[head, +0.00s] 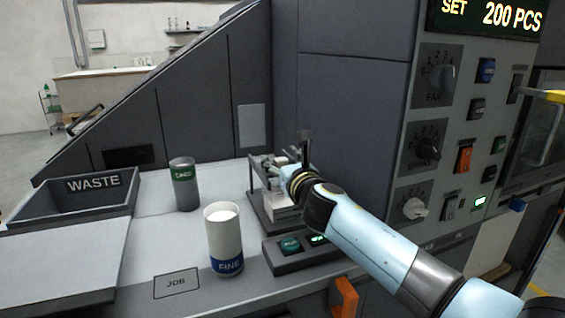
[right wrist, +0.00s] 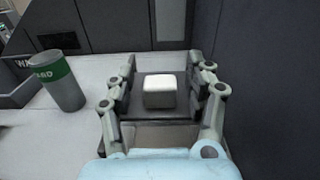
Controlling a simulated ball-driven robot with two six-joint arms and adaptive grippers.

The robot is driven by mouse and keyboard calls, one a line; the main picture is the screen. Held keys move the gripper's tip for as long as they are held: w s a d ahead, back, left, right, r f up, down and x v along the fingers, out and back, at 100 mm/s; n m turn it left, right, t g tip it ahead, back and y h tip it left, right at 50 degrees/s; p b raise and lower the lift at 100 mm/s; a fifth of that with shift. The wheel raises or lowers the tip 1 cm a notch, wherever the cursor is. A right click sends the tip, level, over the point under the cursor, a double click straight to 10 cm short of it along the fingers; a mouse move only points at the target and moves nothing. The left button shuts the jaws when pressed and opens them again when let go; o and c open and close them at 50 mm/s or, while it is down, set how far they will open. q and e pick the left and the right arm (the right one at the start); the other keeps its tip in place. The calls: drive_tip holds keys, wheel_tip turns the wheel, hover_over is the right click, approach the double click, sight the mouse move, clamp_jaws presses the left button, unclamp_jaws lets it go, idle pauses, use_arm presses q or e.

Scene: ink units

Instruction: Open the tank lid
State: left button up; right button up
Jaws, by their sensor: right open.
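In the right wrist view a dark square lid (right wrist: 159,110) with a pale block-shaped knob (right wrist: 159,92) on top lies between the fingers of my right gripper (right wrist: 164,84). The fingers are open on both sides of the knob, with gaps left and right. In the head view my right gripper (head: 284,168) is over the small tank unit (head: 270,215) and hides most of it and the lid. The lid appears to lie flat and closed. My left gripper is not in view.
A grey canister with a green label (head: 185,190) and a white cup marked FINE (head: 225,245) stand left of the tank. A WASTE bin (head: 100,195) is at far left. A button box (head: 290,252) sits in front. A dark machine wall (head: 350,110) rises close behind and right.

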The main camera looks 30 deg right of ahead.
drive_tip(key=v, duration=1.2)
drive_tip(key=shift+d, duration=0.1)
drive_tip(key=b+x, duration=0.5)
drive_tip(key=x, duration=0.5)
drive_tip(key=shift+r, duration=0.15)
clamp_jaws()
